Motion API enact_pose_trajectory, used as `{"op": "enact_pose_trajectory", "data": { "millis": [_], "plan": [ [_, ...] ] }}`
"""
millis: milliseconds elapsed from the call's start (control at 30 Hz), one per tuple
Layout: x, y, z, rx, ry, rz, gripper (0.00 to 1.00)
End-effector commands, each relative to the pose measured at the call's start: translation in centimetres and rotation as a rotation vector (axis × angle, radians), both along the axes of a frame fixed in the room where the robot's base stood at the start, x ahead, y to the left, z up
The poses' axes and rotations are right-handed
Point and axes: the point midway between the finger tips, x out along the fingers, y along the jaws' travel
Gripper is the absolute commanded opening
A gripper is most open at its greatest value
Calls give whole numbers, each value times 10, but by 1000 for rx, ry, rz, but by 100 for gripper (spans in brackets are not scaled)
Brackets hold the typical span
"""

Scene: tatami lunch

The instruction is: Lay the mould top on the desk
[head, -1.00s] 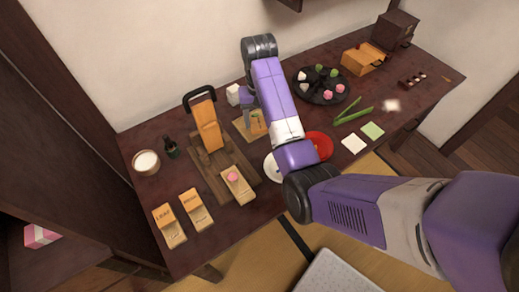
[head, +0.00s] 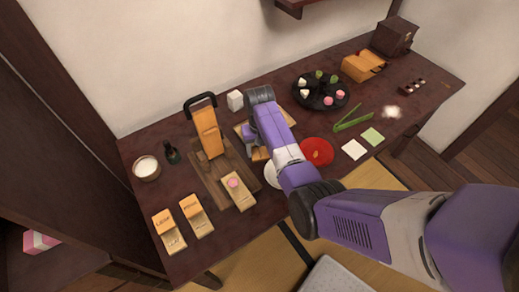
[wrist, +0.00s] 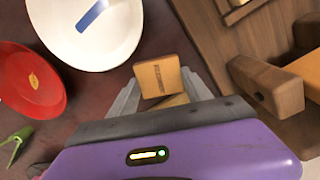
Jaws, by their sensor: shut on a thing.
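In the wrist view, a small light-wood block with a dark mark on its face, apparently the mould top (wrist: 157,77), sits between the fingertips of my gripper (wrist: 160,90). The gripper is shut on it. In the head view, my arm hides most of the gripper, and a bit of light wood (head: 259,154) shows below it. The dark red-brown desk (head: 225,232) lies beneath; I cannot tell whether the block touches it. A wooden mould piece with a pink sweet (head: 238,190) stands to the left of my gripper.
A wooden press (head: 207,130) with a black handle stands left of my arm. A white plate (wrist: 85,25) and a red plate (head: 317,151) lie close by. LEAF and MOON blocks (head: 170,232) stand front left. Bare desk shows at front centre-left.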

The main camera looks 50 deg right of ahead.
Motion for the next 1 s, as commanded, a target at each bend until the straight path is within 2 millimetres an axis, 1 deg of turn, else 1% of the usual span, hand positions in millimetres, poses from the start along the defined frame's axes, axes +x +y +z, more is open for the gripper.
{"op": "enact_pose_trajectory", "data": {
  "millis": [233,267,300,367,667,767,867,1000],
  "plan": [
    [0,0,-3,0,0,0,12],
    [0,0,-3,-1,-1,0,59],
    [0,0,-2,-1,-1,0,67],
    [0,0,-2,-1,-1,0,79],
    [0,0,-2,-1,-1,0,79],
    [0,0,3,-1,-1,0,79],
    [1,-1,14,-2,-3,0,79],
    [2,-1,40,-2,-5,0,79]
  ]
}}
